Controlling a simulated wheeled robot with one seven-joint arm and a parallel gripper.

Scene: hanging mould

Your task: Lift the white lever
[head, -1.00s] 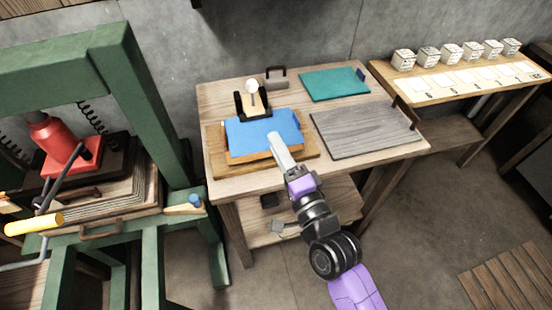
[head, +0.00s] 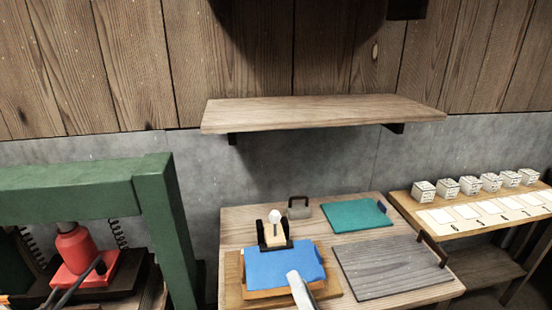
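A small lever with a round white knob (head: 275,216) stands upright in a black bracket (head: 273,235) at the back of a wooden mould base (head: 338,293). A blue sheet (head: 283,265) lies on the base in front of the lever. My gripper (head: 294,274) is over the front right part of the blue sheet, in front of and below the knob in the picture, and apart from the lever. Only its pale end shows at the bottom edge. I cannot tell whether its fingers are open or shut.
A teal board (head: 355,215) and a grey wooden board (head: 395,268) lie on the table to the right. A small handled block (head: 299,209) sits behind. A green press frame (head: 170,235) stands left. A bare shelf (head: 320,110) is above the table.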

